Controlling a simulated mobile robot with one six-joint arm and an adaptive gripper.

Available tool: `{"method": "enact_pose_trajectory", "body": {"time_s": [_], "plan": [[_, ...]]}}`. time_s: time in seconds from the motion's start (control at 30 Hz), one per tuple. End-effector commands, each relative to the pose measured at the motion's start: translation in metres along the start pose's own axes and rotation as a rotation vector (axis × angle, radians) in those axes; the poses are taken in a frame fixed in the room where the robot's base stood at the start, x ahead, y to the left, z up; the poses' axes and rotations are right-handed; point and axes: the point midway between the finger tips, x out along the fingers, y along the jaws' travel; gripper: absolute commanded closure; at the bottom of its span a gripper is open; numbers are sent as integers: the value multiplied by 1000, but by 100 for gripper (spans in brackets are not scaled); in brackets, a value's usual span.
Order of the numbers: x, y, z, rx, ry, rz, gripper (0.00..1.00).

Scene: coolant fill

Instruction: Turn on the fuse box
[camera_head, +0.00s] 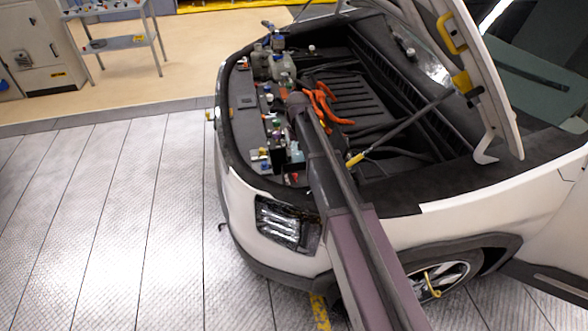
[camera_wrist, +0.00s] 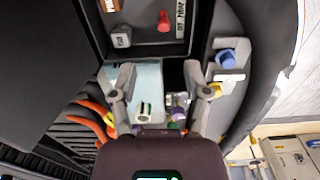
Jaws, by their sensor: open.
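In the wrist view, a dark open-topped box (camera_wrist: 150,50) lies just beyond my fingertips, and I cannot tell for sure whether it is the fuse box. Inside it are a red knob (camera_wrist: 164,21), a grey block (camera_wrist: 121,37) and a lettered plate (camera_wrist: 181,18), whose text is too small to read. My gripper (camera_wrist: 160,78) is open, its two fingers spread apart. A pale blue panel (camera_wrist: 148,78) shows between the fingers, and nothing is held. In the head view, my arm reaches over the car's engine bay, and its end is among the parts there, too small to make out.
The white car (camera_head: 480,215) has its hood (camera_head: 487,75) raised on the right. Orange cables (camera_head: 325,104) lie close to my arm's end. A blue knob (camera_wrist: 226,57) stands right of my gripper. A shelf cart (camera_head: 118,43) stands at the back left; the left floor is clear.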

Motion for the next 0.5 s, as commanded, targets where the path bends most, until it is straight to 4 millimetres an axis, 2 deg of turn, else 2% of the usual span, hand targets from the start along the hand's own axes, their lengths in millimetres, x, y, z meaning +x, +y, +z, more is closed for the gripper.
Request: {"method": "enact_pose_trajectory", "body": {"time_s": [0.1,0.5], "plan": [[-1,-7,-8,-8,0,0,39],[0,-8,-8,-9,0,0,39]]}}
